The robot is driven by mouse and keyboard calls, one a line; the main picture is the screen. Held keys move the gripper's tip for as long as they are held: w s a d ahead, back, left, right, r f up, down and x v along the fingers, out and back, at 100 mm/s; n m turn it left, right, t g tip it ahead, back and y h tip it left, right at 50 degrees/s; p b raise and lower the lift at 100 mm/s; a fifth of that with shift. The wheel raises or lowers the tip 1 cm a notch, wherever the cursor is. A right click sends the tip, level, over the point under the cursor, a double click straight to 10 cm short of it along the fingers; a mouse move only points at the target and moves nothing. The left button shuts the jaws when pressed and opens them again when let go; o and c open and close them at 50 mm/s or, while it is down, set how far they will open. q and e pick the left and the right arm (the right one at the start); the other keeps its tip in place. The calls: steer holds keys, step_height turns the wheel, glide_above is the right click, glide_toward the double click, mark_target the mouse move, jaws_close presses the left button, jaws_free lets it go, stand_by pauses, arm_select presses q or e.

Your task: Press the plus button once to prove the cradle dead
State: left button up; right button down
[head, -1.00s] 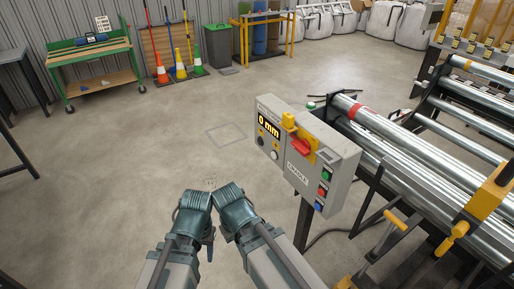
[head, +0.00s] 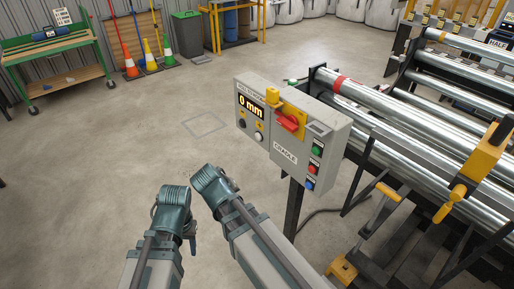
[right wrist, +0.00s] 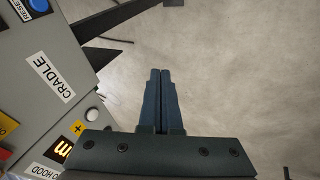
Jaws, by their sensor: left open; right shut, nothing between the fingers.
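The grey control box (head: 262,150) stands on a post in the middle of the head view, with a lit display (head: 251,106) reading 0 mm. Below the display are a black button (head: 242,124) and a white button (head: 259,137).
The box also carries a red switch (head: 288,122) on a yellow plate, plus green, red and blue buttons beside the CRADLE label (head: 286,152). The cradle's steel rollers (head: 400,130) fill the right side. A green cart (head: 58,65) and cones stand far back. Floor left of the box is clear.

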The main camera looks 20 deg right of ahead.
mark_target(258, 137)
arm_select(q)
step_height(258, 137, down, 18)
steer(key=b, duration=1.5)
steer(key=shift+f, duration=0.25)
arm_select(e)
steer(key=w+d+n+t+h, duration=0.1)
steer(key=w+d+t, duration=0.1)
steer(key=w+t, duration=0.4)
steer(key=w+d+n+t+h, duration=0.1)
steer(key=w+t, duration=0.4)
steer(key=w, duration=1.1)
steer(key=shift+d+f+n+t+h, duration=0.4)
steer(key=shift+d+n, duration=0.1)
steer(key=shift+d, duration=0.75)
steer(key=shift+d, duration=0.1)
steer(key=w+d, duration=0.3)
steer(key=d, duration=0.5)
steer(key=shift+d, duration=0.1)
steer(key=shift+w+d, duration=0.15)
steer(key=shift+d, duration=0.2)
